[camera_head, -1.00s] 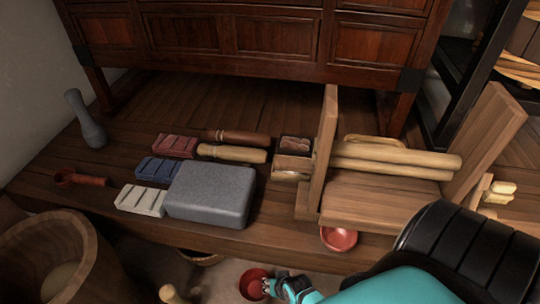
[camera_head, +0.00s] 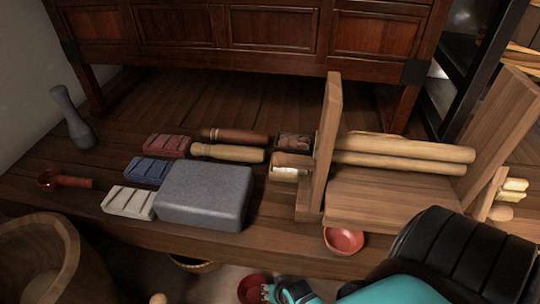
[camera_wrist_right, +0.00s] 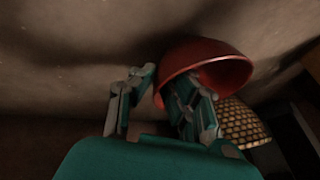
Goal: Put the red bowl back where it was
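A dark red bowl (camera_head: 252,289) shows at the bottom edge of the head view, in front of the low wooden bench (camera_head: 120,222). My right gripper (camera_head: 272,291) is at its right side. In the right wrist view my right gripper (camera_wrist_right: 160,80) straddles the wall of the red bowl (camera_wrist_right: 215,52), one finger outside and one inside, with the tips close together on it. Whether the bowl touches the floor is unclear. A second, lighter red bowl (camera_head: 344,241) shows at the bench's front edge, below the wooden stand. My left gripper is not in view.
The bench carries a grey stone block (camera_head: 205,196), coloured ridged blocks (camera_head: 148,170), wooden rollers (camera_head: 400,150), a grey pestle (camera_head: 72,118) and a red ladle (camera_head: 68,181). A wooden tub (camera_head: 38,262) stands front left. A woven basket (camera_wrist_right: 243,125) is beyond the bowl.

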